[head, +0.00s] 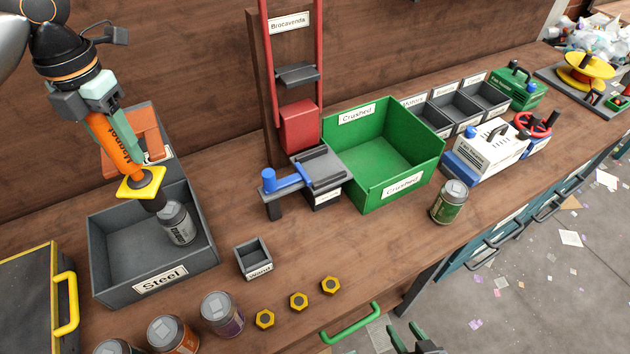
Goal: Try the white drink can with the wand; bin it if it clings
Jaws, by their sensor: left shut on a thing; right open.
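My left gripper (110,130) is shut on the orange wand (122,153), which has a yellow guard and a dark tip pointing down. The white drink can (178,224), pale grey-white with dark lettering, is at the wand's tip, tilted, within the outline of the grey bin labelled Steel (108,277). The tip appears to touch the can's top. I cannot tell whether the can hangs from the wand or rests on the bin's floor. My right gripper (412,342) is open and empty at the bottom edge, mostly cut off.
A small empty Wand holder (253,260) stands right of the Steel bin. Several cans, including a purple one (222,314), line the front edge beside yellow nuts (299,301). A can crusher (318,172), green Crushed bin (395,195) and green can (449,202) stand further right.

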